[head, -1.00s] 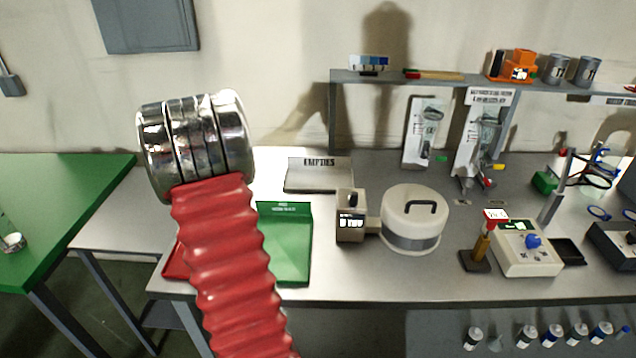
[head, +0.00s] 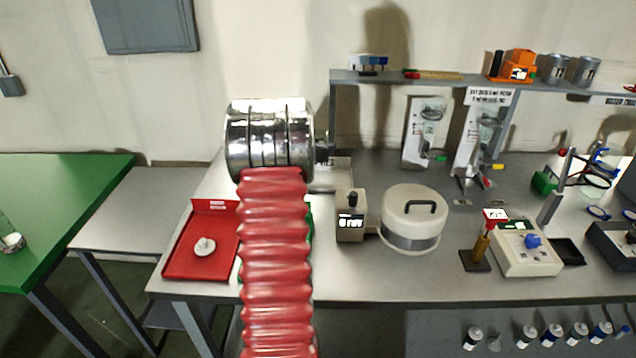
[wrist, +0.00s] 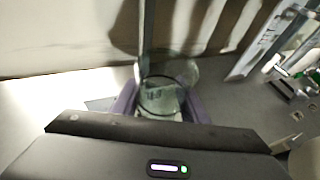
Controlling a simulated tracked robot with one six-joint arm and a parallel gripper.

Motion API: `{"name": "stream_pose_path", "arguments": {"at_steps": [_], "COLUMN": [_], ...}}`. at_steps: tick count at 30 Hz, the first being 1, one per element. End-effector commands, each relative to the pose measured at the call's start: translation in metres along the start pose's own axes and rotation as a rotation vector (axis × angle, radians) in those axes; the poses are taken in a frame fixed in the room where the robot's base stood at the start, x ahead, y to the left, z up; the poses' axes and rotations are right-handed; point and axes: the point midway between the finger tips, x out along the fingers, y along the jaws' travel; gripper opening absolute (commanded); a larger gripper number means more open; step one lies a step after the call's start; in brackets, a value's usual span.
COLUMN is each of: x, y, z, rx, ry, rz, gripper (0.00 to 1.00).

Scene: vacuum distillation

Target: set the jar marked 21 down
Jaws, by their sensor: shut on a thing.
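In the wrist view my gripper (wrist: 160,104) has its purple fingers on either side of a clear glass jar (wrist: 163,94), and it is shut on it. The jar looks upright, and a dark ring shows around it. No number is readable on it, so I cannot tell if it is the one marked 21. Whether its base touches the bench is hidden by my gripper body. In the head view only a dark bit of my wrist end shows, right of my metal arm section; the jar is hidden there. The EMPTIES plate (head: 333,173) is partly covered by my arm.
A red tray (head: 180,262) with a small white disc stands left of my arm. A green tray is mostly hidden behind my arm. A small beige box (head: 350,228) and a round white vessel with a black handle (head: 412,215) stand to the right. The shelf (head: 450,80) runs behind.

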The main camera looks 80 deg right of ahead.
Motion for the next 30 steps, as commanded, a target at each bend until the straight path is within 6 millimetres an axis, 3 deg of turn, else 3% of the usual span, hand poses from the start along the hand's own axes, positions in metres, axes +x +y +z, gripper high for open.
{"name": "stream_pose_path", "arguments": {"at_steps": [5,15,30], "x": [0.003,0.022,0.027], "y": [0.000,0.000,0.000], "z": [-0.007,-0.053,-0.066], "rx": [0.000,-0.002,-0.001], "ry": [0.001,0.001,0.001], "rz": [-0.001,-0.001,0.000], "gripper": [0.12,0.12,0.12]}}
